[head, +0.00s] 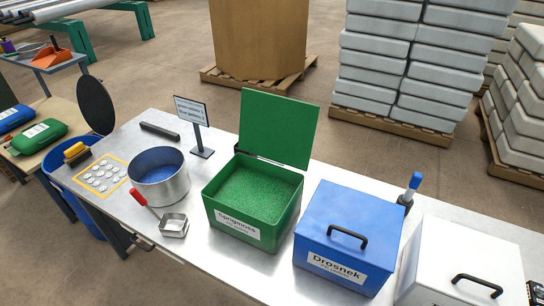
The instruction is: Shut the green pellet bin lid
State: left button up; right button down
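The green pellet bin (247,229) stands in the middle of the metal table, filled with green pellets (256,192). Its front label reads "Sprignoss". Its green lid (279,128) is open and stands nearly upright at the bin's back edge. Neither of my grippers shows in the head view.
To the right stand a shut blue bin (348,228) and a white bin (462,262), both with black handles. To the left are a round metal pot (159,180) with blue pellets and a square scoop (173,226) with a red handle. A small sign (194,122) stands behind.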

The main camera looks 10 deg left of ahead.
aim_at(280, 130)
jog(key=j+z, duration=1)
jog(key=i+l, duration=0.05)
jog(key=l, duration=0.05)
